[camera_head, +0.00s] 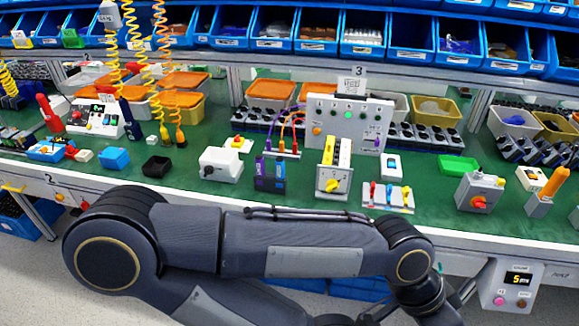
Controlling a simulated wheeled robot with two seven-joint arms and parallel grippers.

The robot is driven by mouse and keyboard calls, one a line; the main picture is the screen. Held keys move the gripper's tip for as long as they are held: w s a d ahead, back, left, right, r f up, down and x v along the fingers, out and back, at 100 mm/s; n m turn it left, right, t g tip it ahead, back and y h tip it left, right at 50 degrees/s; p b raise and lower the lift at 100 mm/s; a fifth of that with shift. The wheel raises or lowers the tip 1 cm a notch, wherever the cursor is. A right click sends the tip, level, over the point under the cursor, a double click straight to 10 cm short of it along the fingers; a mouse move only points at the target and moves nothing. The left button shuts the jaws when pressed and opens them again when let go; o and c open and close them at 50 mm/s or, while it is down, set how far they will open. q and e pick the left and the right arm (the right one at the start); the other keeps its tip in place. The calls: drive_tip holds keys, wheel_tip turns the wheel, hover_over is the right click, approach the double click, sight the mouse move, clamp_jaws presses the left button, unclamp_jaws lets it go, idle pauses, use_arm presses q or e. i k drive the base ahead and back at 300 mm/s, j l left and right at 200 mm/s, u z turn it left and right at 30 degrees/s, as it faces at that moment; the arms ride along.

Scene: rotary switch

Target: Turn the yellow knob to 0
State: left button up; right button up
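The yellow knob (332,185) is on the front of a small white and yellow box (335,167) near the front middle of the green bench. It looks tilted, and the marks around it are too small to read. One of my arms crosses the lower part of the head view, in front of the bench edge, below the box and apart from it. Neither gripper's fingers can be seen, and nothing touches the knob.
A switch panel with red, blue and yellow levers (388,196), a blue-purple block (270,176) and a white box (221,164) flank the knob box. A display unit (508,286) hangs at the bench front.

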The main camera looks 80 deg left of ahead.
sight(332, 183)
drive_tip(key=u, duration=2.5)
drive_tip(key=j+u, duration=0.1)
drive_tip(key=u, duration=0.35)
drive_tip(key=j+u, duration=0.1)
drive_tip(key=u, duration=0.4)
drive_tip(key=i, duration=0.05)
